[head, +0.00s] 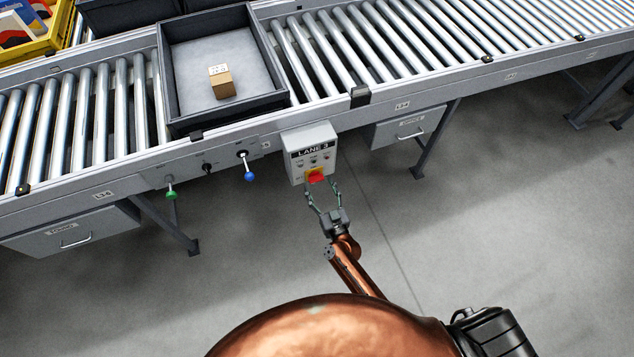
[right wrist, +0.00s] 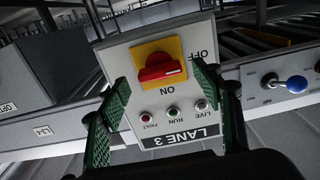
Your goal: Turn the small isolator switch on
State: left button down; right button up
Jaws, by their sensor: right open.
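The isolator switch (head: 316,176) is a red rotary knob on a yellow plate, low on the front of the grey LANE 3 box (head: 297,141). In the right wrist view the knob (right wrist: 160,68) lies crosswise, its white mark pointing right toward the OFF side; ON is printed just below it in that picture. My right gripper (head: 322,191) is open just in front of the box. Its green fingers (right wrist: 160,80) stand on either side of the knob, apart from it; exact depth is unclear. My left gripper is not in view.
Left of the box, a blue-knobbed lever (head: 249,175), a black knob (head: 207,168) and a green-knobbed lever (head: 172,194) are on the conveyor side. A dark tray (head: 284,97) with a small carton (head: 222,86) sits on the rollers. Floor in front is clear.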

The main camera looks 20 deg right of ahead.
aim_at(316, 178)
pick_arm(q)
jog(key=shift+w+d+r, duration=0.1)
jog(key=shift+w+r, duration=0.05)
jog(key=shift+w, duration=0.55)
pick_arm(e)
jog(key=shift+w, duration=1.2)
jog(key=shift+c, duration=0.5)
jog(key=c, duration=1)
jog(key=shift+c, duration=0.3)
